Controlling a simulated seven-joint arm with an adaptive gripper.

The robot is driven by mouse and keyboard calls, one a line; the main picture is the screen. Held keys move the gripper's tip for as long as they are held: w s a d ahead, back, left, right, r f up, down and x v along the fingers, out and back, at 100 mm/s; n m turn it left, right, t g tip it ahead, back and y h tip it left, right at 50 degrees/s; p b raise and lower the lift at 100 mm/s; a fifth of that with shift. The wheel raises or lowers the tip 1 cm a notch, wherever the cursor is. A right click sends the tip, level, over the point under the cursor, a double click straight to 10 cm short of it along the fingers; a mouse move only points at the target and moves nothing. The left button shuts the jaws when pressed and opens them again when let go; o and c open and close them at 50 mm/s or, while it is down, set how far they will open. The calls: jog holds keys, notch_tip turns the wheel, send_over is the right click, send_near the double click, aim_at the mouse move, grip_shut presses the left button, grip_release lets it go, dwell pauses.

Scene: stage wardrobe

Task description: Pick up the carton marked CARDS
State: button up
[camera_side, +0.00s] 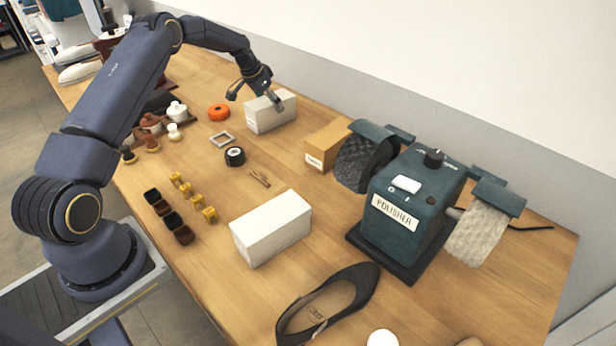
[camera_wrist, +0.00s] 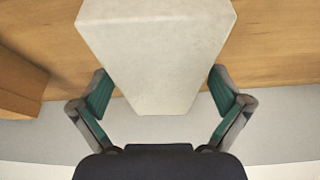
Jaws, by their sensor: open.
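A pale grey-white carton (camera_side: 270,112) stands at the back of the table near the wall. My gripper (camera_side: 255,98) is open just above it, with a finger at either side. In the wrist view the carton (camera_wrist: 155,45) fills the upper middle, and the open fingers of my gripper (camera_wrist: 160,73) flank its narrow end without visibly gripping it. A tan carton with a small white label (camera_side: 327,145) stands to its right. A larger white carton (camera_side: 272,228) lies nearer the front. I cannot read CARDS on any carton.
A green polisher (camera_side: 410,205) with brush rolls stands at the right. A black shoe (camera_side: 328,303) lies at the front. An orange ring (camera_side: 219,112), a black tape roll (camera_side: 235,156) and a grey frame (camera_side: 222,138) lie left of the pale carton. The tan carton (camera_wrist: 18,85) also shows in the wrist view.

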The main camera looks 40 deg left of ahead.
jog(key=shift+c, duration=0.2)
jog(key=shift+r, duration=0.1)
jog(key=c, duration=1.3)
jog(key=shift+c, duration=0.2)
